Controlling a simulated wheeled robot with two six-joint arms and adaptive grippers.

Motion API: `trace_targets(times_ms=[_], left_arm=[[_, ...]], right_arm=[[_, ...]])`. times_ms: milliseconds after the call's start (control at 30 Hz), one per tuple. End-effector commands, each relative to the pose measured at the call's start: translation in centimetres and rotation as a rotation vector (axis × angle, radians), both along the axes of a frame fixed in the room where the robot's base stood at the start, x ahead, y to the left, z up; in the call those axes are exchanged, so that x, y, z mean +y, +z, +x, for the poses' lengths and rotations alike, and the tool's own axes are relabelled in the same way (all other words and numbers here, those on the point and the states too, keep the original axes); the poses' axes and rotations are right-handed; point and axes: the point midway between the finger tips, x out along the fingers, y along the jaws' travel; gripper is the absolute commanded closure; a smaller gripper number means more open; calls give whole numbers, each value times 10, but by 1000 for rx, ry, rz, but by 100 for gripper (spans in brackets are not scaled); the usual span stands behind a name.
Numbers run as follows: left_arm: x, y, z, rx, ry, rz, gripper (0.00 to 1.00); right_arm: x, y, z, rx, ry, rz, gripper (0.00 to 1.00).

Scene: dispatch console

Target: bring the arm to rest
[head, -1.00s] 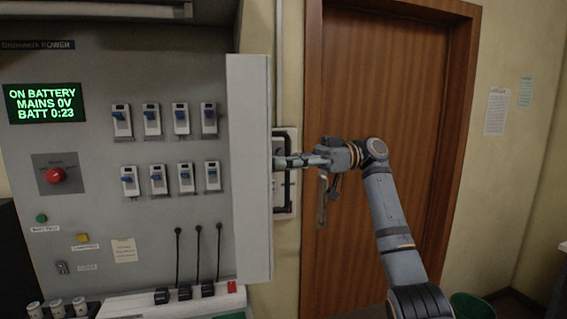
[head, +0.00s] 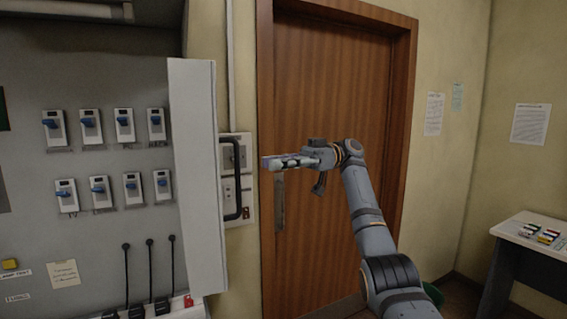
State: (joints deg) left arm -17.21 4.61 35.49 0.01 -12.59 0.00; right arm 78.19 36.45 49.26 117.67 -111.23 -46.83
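My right arm comes in from the lower right and bends at an elbow in front of the wooden door. My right gripper (head: 272,162) points left, level, in front of the door's left edge. It is seen side-on, so I cannot tell whether its fingers are open or shut. I see nothing held in it. A gap shows in the picture between the fingertips and the black bar handle (head: 237,180) on the wall box (head: 246,150). My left arm and gripper are not in view.
The grey power panel (head: 194,180) with rows of blue-levered breakers (head: 89,124) stands at the left. The wooden door (head: 335,110) has a metal handle plate (head: 280,205). A table (head: 520,232) with small items is at the right. A green bin (head: 432,294) stands behind my arm.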

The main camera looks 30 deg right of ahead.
Motion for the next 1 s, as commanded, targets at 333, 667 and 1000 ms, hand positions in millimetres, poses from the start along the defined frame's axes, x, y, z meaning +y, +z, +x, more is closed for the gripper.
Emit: trace_targets(times_ms=[333,667,1000], left_arm=[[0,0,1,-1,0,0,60],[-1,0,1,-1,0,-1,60],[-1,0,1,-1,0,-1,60]], right_arm=[[-24,-1,-1,0,-1,0,80],[-24,-1,-1,0,-1,0,80],[-6,-95,69,297,-165,-16,80]])
